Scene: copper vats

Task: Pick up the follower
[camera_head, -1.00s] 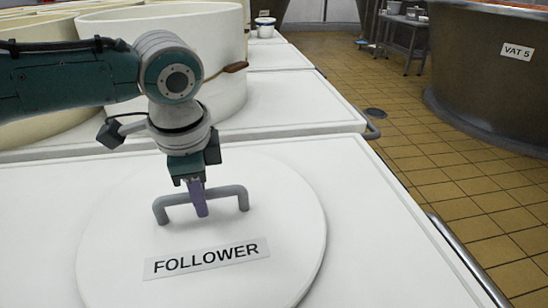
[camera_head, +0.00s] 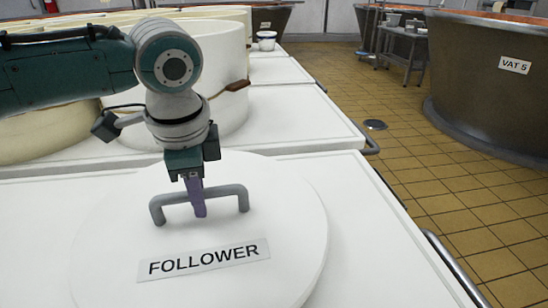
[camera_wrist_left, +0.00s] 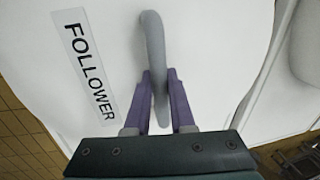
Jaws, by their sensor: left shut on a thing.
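The follower (camera_head: 295,235) is a large round white disc with a grey bar handle (camera_head: 228,190) and a black-lettered FOLLOWER label (camera_head: 204,260). My left gripper (camera_head: 198,211) points down, its purple fingers shut on the middle of the handle. The left wrist view shows the fingers (camera_wrist_left: 160,85) on both sides of the grey handle (camera_wrist_left: 154,35), with the label (camera_wrist_left: 88,70) to the left. The disc looks roughly level and raised above the white table top (camera_head: 365,240); the gap under it is hidden. My right gripper is out of view.
Large cream round tubs (camera_head: 225,95) stand on the white table behind the disc, at upper left. A copper vat marked VAT 5 (camera_head: 475,100) stands at right. A metal rail (camera_head: 450,265) runs along the table's right edge.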

